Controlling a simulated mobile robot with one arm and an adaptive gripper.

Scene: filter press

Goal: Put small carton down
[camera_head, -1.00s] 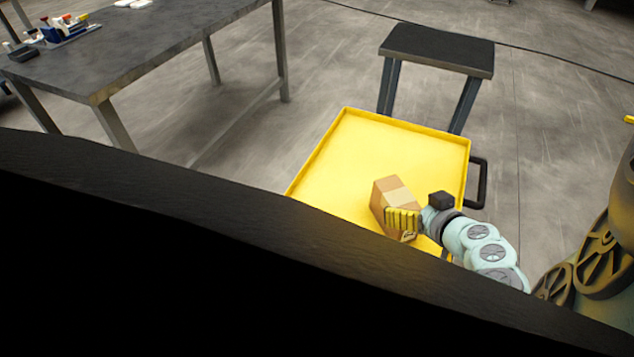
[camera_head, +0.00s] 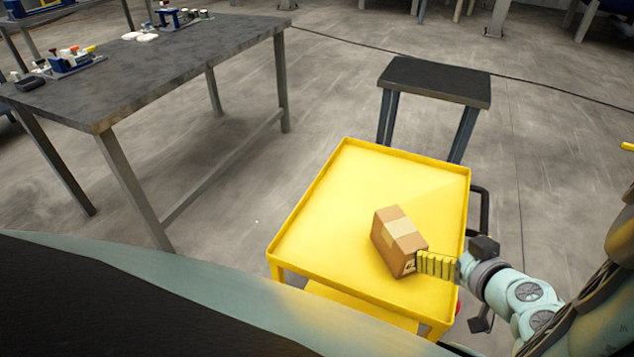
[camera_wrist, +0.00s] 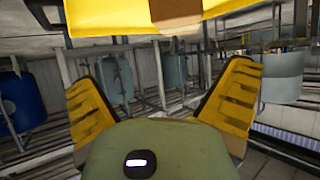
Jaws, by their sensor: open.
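The small carton (camera_head: 398,240) is a brown box with a paler tape band. It rests on the yellow top of a cart (camera_head: 330,190), right of its middle. My gripper (camera_head: 424,263) is at the carton's lower right side in the head view; whether the yellow fingers touch it cannot be told there. In the wrist view my gripper (camera_wrist: 165,100) has its two yellow fingers spread wide with nothing between them. A brown patch of the carton (camera_wrist: 176,12) shows at the top edge, beyond the fingers, against the yellow cart top (camera_wrist: 110,18).
A black-topped stool (camera_head: 436,80) stands behind the cart. A grey table (camera_head: 150,65) with small bottles and white items is at the upper left. The cart's dark handle (camera_head: 481,210) is on its right. The cart top is clear left of the carton.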

